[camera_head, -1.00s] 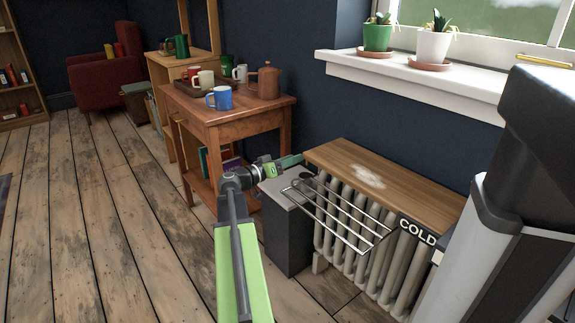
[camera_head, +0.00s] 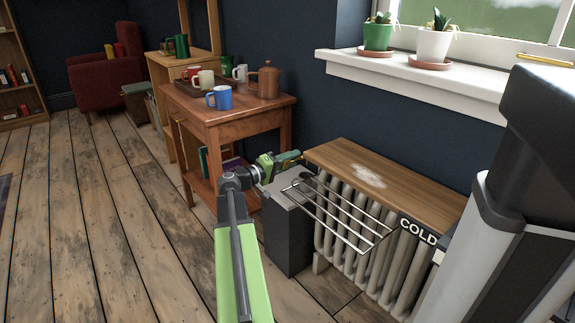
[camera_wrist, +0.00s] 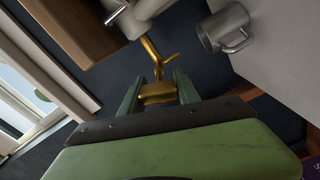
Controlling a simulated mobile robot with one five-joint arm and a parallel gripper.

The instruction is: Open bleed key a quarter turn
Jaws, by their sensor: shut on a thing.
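The brass bleed key (camera_wrist: 152,52) shows in the wrist view, with a crossbar and a stem reaching up to the pale end of the radiator (camera_wrist: 140,14). My gripper (camera_wrist: 158,92) has its two dark green fingers on either side of the key's near brass part and is shut on it. The key is too small to make out there. The exact joint between key and valve is unclear.
A grey cabinet (camera_head: 288,238) stands left of the radiator. A metal mug (camera_wrist: 226,27) is close beside the key in the wrist view. A wire rack (camera_head: 345,218) hangs before the radiator. The wooden shelf (camera_head: 385,182) lies above it. A side table (camera_head: 230,112) holds mugs.

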